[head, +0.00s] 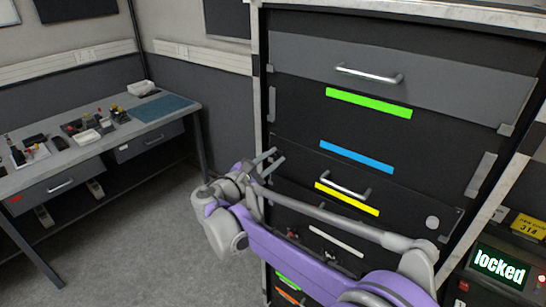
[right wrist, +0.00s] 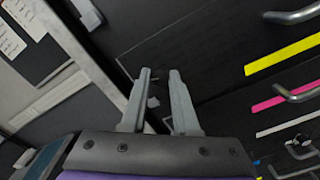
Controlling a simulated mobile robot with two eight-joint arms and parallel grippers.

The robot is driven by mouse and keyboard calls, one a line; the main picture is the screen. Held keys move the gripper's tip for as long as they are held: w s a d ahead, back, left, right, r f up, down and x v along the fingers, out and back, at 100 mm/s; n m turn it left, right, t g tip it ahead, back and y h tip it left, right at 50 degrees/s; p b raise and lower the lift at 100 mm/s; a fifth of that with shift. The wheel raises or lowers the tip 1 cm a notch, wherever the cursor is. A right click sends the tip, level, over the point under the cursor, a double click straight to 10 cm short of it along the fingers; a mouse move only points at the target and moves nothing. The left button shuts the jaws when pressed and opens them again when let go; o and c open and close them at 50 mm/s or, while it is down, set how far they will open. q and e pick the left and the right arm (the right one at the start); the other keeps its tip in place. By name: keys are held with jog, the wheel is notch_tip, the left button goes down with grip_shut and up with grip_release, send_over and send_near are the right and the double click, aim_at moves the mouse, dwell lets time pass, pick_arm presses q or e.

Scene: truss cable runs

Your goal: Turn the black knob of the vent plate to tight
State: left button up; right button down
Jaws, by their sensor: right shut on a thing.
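My right gripper (head: 270,160) reaches the left edge of a dark plate (head: 412,205) on the front of the black cabinet. In the right wrist view its two grey fingers (right wrist: 160,74) point at the dark plate (right wrist: 205,45) with a narrow gap between them. They are shut on the black knob, which is dark against the dark plate and mostly hidden by the fingers. A small pale part (right wrist: 153,102) shows between the fingers. The knob's marking and angle cannot be read. My left gripper is in neither view.
Above is a grey drawer (head: 450,85) with a bar handle (head: 370,75). A pale round knob (head: 432,222) sits at the plate's right end. A display (head: 500,266) at lower right reads "locked". A workbench (head: 95,150) stands at left, with clear floor (head: 140,225) between.

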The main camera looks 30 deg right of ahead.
jog(key=m+p, duration=0.1)
jog(key=m, duration=0.2)
jog(key=shift+m, duration=0.4)
jog(key=m, duration=0.3)
jog(key=shift+m+p, duration=0.3)
jog(key=shift+p, duration=0.1)
jog(key=m+p, duration=0.1)
jog(key=m, duration=0.3)
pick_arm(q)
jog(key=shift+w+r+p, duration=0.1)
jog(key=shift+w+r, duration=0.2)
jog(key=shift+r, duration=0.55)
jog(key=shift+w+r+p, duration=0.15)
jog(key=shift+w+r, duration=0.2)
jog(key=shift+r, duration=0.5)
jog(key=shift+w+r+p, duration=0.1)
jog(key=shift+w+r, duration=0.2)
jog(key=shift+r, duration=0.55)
pick_arm(e)
jog(key=shift+m, duration=1.3)
jog(key=c, duration=0.7)
grip_release()
jog(key=shift+o, duration=0.2)
jog(key=shift+a, duration=0.1)
